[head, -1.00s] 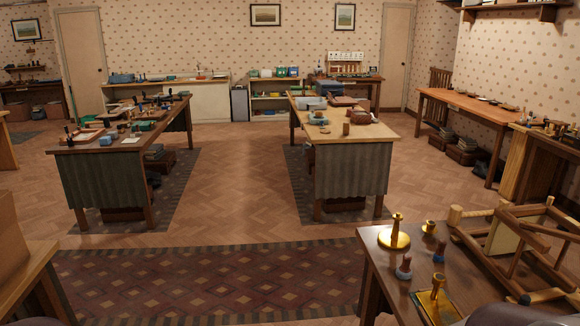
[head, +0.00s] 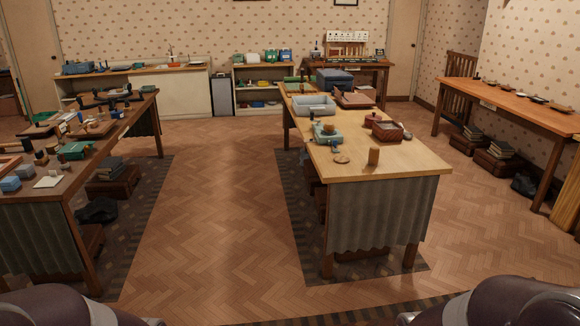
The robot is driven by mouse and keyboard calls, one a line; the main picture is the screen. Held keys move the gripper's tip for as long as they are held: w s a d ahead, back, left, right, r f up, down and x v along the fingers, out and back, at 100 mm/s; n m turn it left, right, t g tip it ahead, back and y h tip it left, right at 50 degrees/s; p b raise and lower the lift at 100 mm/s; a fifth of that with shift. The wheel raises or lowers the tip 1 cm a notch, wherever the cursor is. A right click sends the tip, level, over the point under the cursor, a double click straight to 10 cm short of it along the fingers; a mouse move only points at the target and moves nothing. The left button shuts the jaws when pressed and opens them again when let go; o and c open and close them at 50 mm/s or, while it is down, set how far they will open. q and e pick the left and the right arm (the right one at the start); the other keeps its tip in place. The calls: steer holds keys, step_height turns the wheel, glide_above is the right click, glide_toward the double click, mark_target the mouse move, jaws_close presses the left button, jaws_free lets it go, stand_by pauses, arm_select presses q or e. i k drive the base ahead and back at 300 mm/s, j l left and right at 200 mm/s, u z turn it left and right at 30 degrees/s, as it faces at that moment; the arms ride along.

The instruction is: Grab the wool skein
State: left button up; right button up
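I cannot make out a wool skein for certain in the head view; the things on the tables are small at this distance. The light wooden table (head: 408,163) ahead, right of centre, bears a teal item (head: 327,133), a flat tan disc (head: 341,158), an upright brown cylinder (head: 374,156), a wooden box (head: 387,131), a small red pot (head: 372,119) and a grey tray (head: 314,109). Only dark rounded parts of my arms show at the bottom corners. Neither gripper is in view.
A darker table (head: 68,190) with many small items stands at the left, with a box (head: 114,186) beneath it. A long bench (head: 500,99) lines the right wall. The herringbone floor (head: 215,220) between the two nearer tables is clear.

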mark_target(373, 156)
steer(key=i+z, duration=0.25)
steer(key=i, duration=0.2)
steer(key=i+j+z, duration=0.3)
steer(key=i, duration=0.15)
steer(key=i+j+z, duration=0.25)
steer(key=i, duration=0.2)
steer(key=i+l, duration=0.15)
steer(key=i, duration=0.5)
steer(key=i+l, duration=0.2)
steer(key=i, duration=0.45)
steer(key=i+l, duration=0.15)
steer(key=i, duration=0.5)
steer(key=i+l, duration=0.2)
steer(key=i, duration=0.4)
steer(key=i+l, duration=0.15)
steer(key=i, duration=0.5)
